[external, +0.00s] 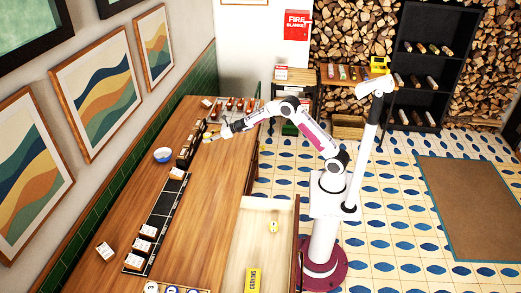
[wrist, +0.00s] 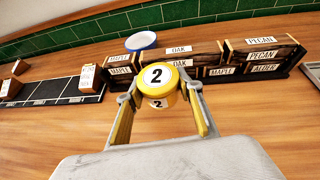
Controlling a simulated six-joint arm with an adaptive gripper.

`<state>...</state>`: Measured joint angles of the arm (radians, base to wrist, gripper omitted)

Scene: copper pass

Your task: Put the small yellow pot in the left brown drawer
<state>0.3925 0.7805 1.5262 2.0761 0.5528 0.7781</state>
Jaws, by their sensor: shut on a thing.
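The small yellow pot (wrist: 160,86), with a white top marked 2, sits between the two fingers of my gripper (wrist: 160,102) in the wrist view. My gripper is shut on it, above the wooden counter. In the external view my gripper (external: 213,136) is at the far part of the counter, beside the row of labelled boxes; the pot is tiny there. An open drawer (external: 262,205) with a pale inside stands out from the counter's right side.
Dark labelled boxes (wrist: 262,58) and a blue-rimmed white bowl (wrist: 140,41) stand beyond the pot. A black tray (external: 160,215) with several boxes runs along the counter (external: 205,215). A yellow box (external: 253,280) is at the drawer's near end. Numbered round lids (external: 172,289) show at the bottom edge.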

